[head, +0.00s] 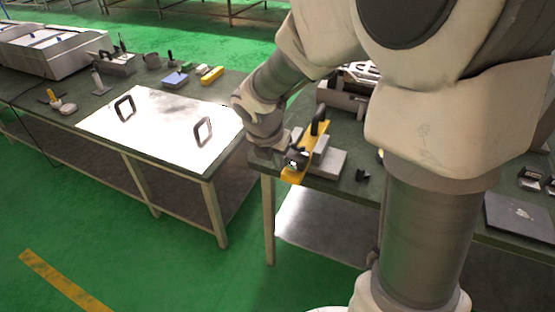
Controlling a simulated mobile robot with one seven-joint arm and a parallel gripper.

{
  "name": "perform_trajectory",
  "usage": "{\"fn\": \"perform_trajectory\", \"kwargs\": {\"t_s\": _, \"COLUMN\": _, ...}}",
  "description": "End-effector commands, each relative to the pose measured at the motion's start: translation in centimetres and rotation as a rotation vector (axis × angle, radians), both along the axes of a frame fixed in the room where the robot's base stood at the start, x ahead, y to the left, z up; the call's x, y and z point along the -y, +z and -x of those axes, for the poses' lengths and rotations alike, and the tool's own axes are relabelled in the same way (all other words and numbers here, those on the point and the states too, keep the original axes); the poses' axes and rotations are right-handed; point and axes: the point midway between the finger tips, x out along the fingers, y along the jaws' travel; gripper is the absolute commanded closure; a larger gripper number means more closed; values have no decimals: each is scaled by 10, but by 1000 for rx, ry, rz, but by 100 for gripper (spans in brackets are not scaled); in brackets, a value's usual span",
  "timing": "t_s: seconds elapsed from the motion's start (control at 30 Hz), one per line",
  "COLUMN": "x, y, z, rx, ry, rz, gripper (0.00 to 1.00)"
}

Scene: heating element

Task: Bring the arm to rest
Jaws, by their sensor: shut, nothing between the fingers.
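My arm reaches down from the top right, and its wrist hangs over the left end of the right-hand table (363,190). My gripper (297,160) shows small and dark at the end of the wrist, partly hidden. It is shut and holds nothing. It is close to a yellow bar (316,130) and a grey block (330,163) on that table; I cannot tell whether it touches them. A black upright handle (320,121) stands by the yellow bar.
A shiny plate (160,125) with two black handles lies on the left table. Behind it are a blue block (175,79), a yellow block (212,74) and small tools. A grey bin (342,98) stands behind the yellow bar. A gap with green floor separates the tables.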

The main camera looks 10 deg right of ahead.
Motion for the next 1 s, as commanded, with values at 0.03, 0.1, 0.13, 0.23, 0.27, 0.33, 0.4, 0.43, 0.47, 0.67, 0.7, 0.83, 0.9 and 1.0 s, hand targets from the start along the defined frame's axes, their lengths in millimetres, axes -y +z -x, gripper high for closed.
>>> {"fn": "perform_trajectory", "kwargs": {"t_s": 0.03, "x": 0, "y": 0, "z": 0, "rx": 0, "ry": 0, "rz": 0, "gripper": 100}}
{"fn": "perform_trajectory", "kwargs": {"t_s": 0.1, "x": 0, "y": 0, "z": 0, "rx": 0, "ry": 0, "rz": 0, "gripper": 100}}
{"fn": "perform_trajectory", "kwargs": {"t_s": 0.13, "x": 0, "y": 0, "z": 0, "rx": 0, "ry": 0, "rz": 0, "gripper": 100}}
{"fn": "perform_trajectory", "kwargs": {"t_s": 0.23, "x": 0, "y": 1, "z": 0, "rx": 2, "ry": -2, "rz": -1, "gripper": 100}}
{"fn": "perform_trajectory", "kwargs": {"t_s": 0.27, "x": 1, "y": 2, "z": 1, "rx": 5, "ry": -11, "rz": -3, "gripper": 100}}
{"fn": "perform_trajectory", "kwargs": {"t_s": 0.33, "x": 3, "y": 9, "z": 4, "rx": 19, "ry": -55, "rz": -15, "gripper": 100}}
{"fn": "perform_trajectory", "kwargs": {"t_s": 0.4, "x": 7, "y": 21, "z": 10, "rx": 49, "ry": -147, "rz": -41, "gripper": 100}}
{"fn": "perform_trajectory", "kwargs": {"t_s": 0.43, "x": 9, "y": 28, "z": 14, "rx": 66, "ry": -202, "rz": -58, "gripper": 100}}
{"fn": "perform_trajectory", "kwargs": {"t_s": 0.47, "x": 12, "y": 36, "z": 19, "rx": 85, "ry": -264, "rz": -78, "gripper": 100}}
{"fn": "perform_trajectory", "kwargs": {"t_s": 0.67, "x": 27, "y": 88, "z": 63, "rx": 233, "ry": -776, "rz": -269, "gripper": 100}}
{"fn": "perform_trajectory", "kwargs": {"t_s": 0.7, "x": 30, "y": 98, "z": 72, "rx": 260, "ry": -880, "rz": -313, "gripper": 100}}
{"fn": "perform_trajectory", "kwargs": {"t_s": 0.83, "x": 35, "y": 123, "z": 104, "rx": 336, "ry": -1216, "rz": -471, "gripper": 100}}
{"fn": "perform_trajectory", "kwargs": {"t_s": 0.9, "x": 36, "y": 134, "z": 121, "rx": 368, "ry": -1393, "rz": -563, "gripper": 100}}
{"fn": "perform_trajectory", "kwargs": {"t_s": 1.0, "x": 36, "y": 148, "z": 145, "rx": 398, "ry": -1645, "rz": -701, "gripper": 100}}
